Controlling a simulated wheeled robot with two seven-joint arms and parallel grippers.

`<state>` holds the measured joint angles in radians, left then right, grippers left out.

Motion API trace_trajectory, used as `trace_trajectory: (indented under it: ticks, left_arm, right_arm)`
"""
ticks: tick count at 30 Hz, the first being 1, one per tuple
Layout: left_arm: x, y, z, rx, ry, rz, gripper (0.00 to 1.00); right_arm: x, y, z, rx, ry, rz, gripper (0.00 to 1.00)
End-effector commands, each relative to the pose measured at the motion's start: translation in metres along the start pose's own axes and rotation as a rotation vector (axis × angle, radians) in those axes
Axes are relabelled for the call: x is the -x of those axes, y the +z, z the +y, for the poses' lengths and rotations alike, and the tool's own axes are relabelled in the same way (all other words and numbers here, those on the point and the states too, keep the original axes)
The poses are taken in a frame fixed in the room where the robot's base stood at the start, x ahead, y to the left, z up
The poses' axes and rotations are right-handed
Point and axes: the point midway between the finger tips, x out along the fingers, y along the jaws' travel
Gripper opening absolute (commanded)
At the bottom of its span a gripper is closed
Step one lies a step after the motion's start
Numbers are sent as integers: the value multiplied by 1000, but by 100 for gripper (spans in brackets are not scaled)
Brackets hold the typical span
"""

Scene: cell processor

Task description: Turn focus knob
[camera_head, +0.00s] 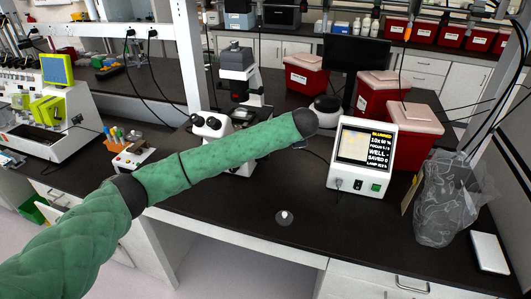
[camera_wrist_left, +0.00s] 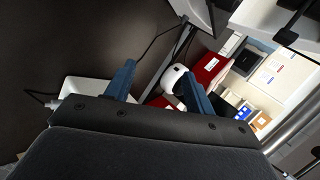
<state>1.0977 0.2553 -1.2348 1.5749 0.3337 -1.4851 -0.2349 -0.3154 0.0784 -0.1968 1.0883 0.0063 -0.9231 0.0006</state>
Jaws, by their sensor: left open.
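A white microscope (camera_head: 235,68) stands on the dark bench, its eyepieces (camera_head: 208,124) facing left. My green left arm crosses in front of its lower part, and I cannot make out a focus knob on it. A white box with a screen (camera_head: 362,157) stands to its right; the screen reads "BLURRED". The fingers of my left gripper (camera_wrist_left: 158,70) show in the left wrist view, blue, apart and with nothing held between them. In the head view the gripper itself is hidden beyond the dark arm end, between microscope and screen box. My right gripper is not in view.
A small round white piece (camera_head: 284,217) lies on the front of the bench. Red bins (camera_head: 415,118) stand behind the screen box, and a clear bag (camera_head: 447,205) is at the right. A small rack (camera_head: 130,152) stands at the left. The front middle bench is mostly clear.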

Motion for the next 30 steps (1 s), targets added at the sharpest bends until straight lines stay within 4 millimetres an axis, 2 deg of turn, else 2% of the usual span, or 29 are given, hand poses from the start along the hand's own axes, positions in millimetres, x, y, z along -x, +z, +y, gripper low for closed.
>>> trace_trajectory:
  ticks: [1, 6, 10, 14, 17, 23, 27, 30]
  left_arm:
    - [-17, 10, -4, -44, 9, -40, 54]
    - [-75, 47, 8, -198, 76, -138, 54]
    - [-106, 69, 20, -298, 132, -172, 54]
    - [-120, 79, 28, -376, 170, -172, 54]
    - [-123, 79, 30, -422, 183, -162, 54]
    - [-130, 80, 30, -454, 189, -155, 54]
    - [-146, 84, 32, -454, 190, -157, 54]
    - [-161, 86, 34, -453, 190, -157, 54]
  right_arm:
    - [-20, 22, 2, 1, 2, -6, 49]
    - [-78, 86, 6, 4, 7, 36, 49]
    - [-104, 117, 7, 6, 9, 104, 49]
    - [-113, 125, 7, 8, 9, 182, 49]
    - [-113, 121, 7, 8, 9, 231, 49]
    - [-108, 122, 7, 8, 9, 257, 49]
    - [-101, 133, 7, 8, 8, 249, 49]
    - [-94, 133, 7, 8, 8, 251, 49]
